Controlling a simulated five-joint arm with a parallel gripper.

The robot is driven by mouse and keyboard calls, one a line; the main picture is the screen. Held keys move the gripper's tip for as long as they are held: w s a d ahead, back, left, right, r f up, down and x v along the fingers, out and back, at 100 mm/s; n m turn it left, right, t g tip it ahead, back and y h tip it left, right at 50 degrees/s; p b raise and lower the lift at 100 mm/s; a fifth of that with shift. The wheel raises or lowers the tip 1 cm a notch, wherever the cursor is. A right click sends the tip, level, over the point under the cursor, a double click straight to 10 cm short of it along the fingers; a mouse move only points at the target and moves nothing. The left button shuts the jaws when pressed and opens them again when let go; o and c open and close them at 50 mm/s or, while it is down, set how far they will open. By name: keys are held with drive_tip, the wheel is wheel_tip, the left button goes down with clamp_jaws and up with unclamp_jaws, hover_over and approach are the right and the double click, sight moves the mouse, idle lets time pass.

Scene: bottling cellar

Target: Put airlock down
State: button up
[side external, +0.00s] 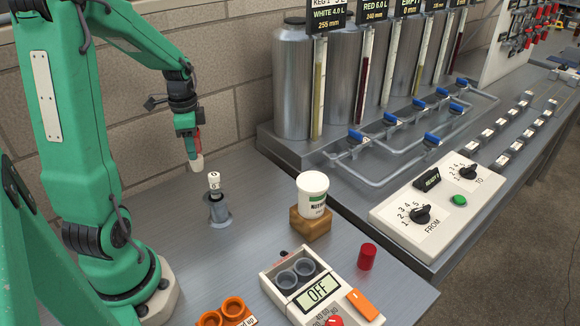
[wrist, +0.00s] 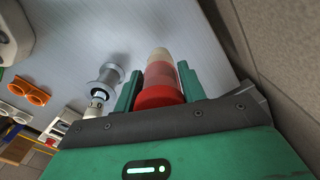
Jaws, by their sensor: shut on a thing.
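The airlock, a red piece with a cream tip (side external: 196,164), hangs from my gripper (side external: 191,136) near the back wall. In the wrist view my gripper (wrist: 160,92) has its two green fingers on either side of the airlock (wrist: 158,75), shut on it. The red end is near my palm and the cream end points away, downward in the side view. The tip appears to be above the grey bench (side external: 165,215); the exact gap cannot be told.
A metal holder (side external: 219,212) with a white labelled piece (side external: 214,181) stands nearby. A white tub (side external: 312,193) sits on a wooden block (side external: 310,221). A heater box (side external: 330,300), orange rings (side external: 235,308) and a red cylinder (side external: 367,257) stand in front. Bench left of the holder is clear.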

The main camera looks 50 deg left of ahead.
sight(196, 165)
drive_tip(key=shift+f, duration=3.35)
drive_tip(key=shift+f, duration=0.15)
drive_tip(key=o, duration=1)
wheel_tip(196, 165, up, 12)
drive_tip(key=shift+r, duration=0.2)
